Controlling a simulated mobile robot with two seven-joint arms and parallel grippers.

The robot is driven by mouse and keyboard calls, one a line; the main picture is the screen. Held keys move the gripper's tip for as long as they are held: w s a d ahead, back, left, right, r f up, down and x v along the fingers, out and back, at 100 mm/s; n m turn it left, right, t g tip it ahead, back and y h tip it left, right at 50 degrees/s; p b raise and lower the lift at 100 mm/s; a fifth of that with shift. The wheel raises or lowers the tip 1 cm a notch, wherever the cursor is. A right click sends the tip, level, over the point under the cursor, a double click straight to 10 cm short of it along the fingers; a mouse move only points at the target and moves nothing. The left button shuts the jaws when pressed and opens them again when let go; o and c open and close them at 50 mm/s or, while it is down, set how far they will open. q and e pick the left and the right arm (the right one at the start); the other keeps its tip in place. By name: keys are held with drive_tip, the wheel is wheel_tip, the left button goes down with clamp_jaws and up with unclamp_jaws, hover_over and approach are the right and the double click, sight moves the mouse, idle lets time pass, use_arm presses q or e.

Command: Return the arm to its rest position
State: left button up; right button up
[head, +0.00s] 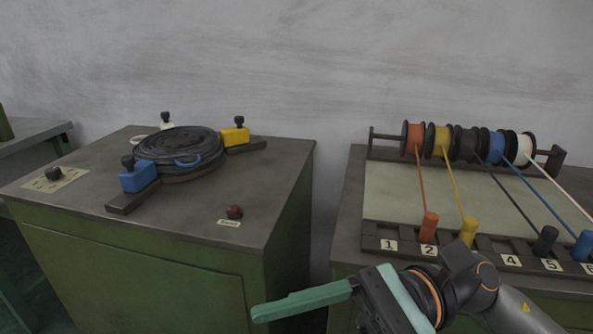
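My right arm (519,313) comes in from the lower right, in front of the right machine's front edge. Its gripper (300,301) points left, with one long green finger showing in front of the gap between the two machines. Nothing shows at that finger. The second finger cannot be made out and the lower part of the hand is cut off by the frame, so its opening is unclear. My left arm and gripper are not in view.
The left cabinet (150,262) bears a round black die (180,143), blue (138,179) and yellow (235,135) blocks and a red button (235,212). The right bench (347,225) holds wire spools (468,142) and colored pegs (430,227) in numbered slots, close behind my arm.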

drive_tip(key=w+d+f+m+t+y, duration=0.15)
drive_tip(key=w+m+t, duration=0.35)
drive_tip(key=m+t, duration=0.75)
drive_tip(key=w+d+f+m+t+y, duration=0.1)
drive_tip(key=w+d+m+t+y, duration=0.4)
drive_tip(key=m, duration=1.2)
drive_tip(key=w+d+f+m+t+h, duration=0.2)
drive_tip(key=w+f+m+t+h, duration=0.2)
drive_tip(key=f+m+t+h, duration=0.6)
drive_tip(key=s+d+f+m+g+h, duration=0.3)
drive_tip(key=f+m+g+h, duration=0.15)
drive_tip(key=f+m, duration=0.4)
drive_tip(key=s+d+f+m+g+h, duration=0.3)
drive_tip(key=f+m+h, duration=0.3)
drive_tip(key=f+m, duration=0.3)
use_arm(q)
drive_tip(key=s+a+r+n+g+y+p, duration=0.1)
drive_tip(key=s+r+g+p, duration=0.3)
drive_tip(key=p, duration=1.7)
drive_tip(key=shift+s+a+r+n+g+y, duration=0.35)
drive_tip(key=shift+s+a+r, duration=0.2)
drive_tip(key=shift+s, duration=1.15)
use_arm(e)
drive_tip(key=s+d+r+m+g+h, duration=0.1)
drive_tip(key=s+d+r+g, duration=0.1)
drive_tip(key=s+r+g, duration=0.2)
drive_tip(key=shift+s+d, duration=0.25)
drive_tip(key=shift+s, duration=1.2)
